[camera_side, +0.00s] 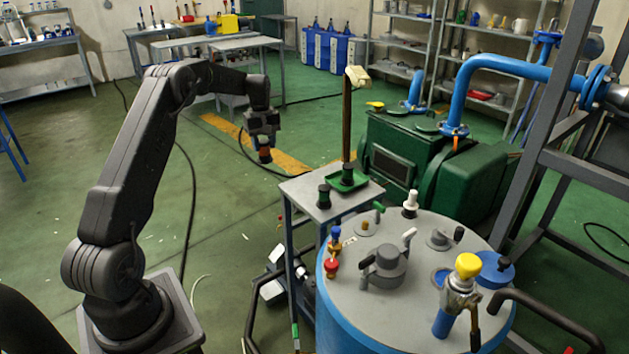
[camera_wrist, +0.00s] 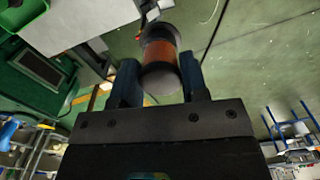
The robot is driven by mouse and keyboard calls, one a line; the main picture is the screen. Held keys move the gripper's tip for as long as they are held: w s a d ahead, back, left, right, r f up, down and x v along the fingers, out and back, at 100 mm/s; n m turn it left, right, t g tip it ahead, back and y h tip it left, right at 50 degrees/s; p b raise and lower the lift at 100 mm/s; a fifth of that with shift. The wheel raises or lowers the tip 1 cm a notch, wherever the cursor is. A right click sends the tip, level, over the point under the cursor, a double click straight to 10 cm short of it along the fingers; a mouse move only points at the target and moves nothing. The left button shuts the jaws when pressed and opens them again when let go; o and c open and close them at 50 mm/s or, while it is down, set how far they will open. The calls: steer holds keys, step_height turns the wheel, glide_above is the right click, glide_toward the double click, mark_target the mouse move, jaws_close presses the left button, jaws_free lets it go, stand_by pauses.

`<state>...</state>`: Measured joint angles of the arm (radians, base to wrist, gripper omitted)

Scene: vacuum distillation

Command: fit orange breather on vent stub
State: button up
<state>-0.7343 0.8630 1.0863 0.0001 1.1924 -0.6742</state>
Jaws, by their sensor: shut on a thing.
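My gripper (camera_side: 262,140) hangs in the air left of the small grey stand, pointing down. It is shut on the orange breather (camera_side: 265,155), a short cylinder with an orange band and dark ends. In the wrist view the breather (camera_wrist: 159,50) sits between the two blue-grey fingers of my gripper (camera_wrist: 159,75). The grey tank lid (camera_side: 345,290) at the lower right carries several short fittings, and the green pump (camera_side: 400,145) stands behind it. I cannot tell which fitting is the vent stub.
The small stand (camera_side: 298,188) holds a green tray (camera_side: 360,186), a dark knob (camera_side: 324,197) and a tall brown post (camera_side: 347,125). A yellow-topped valve (camera_side: 467,266) and a white-topped fitting (camera_side: 410,203) rise from the lid. Open green floor (camera_side: 230,210) lies below my gripper.

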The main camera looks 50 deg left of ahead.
steer(key=w+d, duration=0.4)
steer(key=d, duration=0.5)
steer(key=w+d, duration=0.4)
steer(key=d, duration=0.5)
steer(key=m, duration=0.1)
glide_above(367, 222)
steer(key=shift+s+a+f, duration=0.1)
steer(key=shift+f, duration=2.65)
steer(key=shift+f, duration=1.45)
steer(key=o, duration=1)
steer(key=shift+c, duration=0.9)
steer(key=shift+r, duration=0.1)
steer(key=shift+r, duration=0.15)
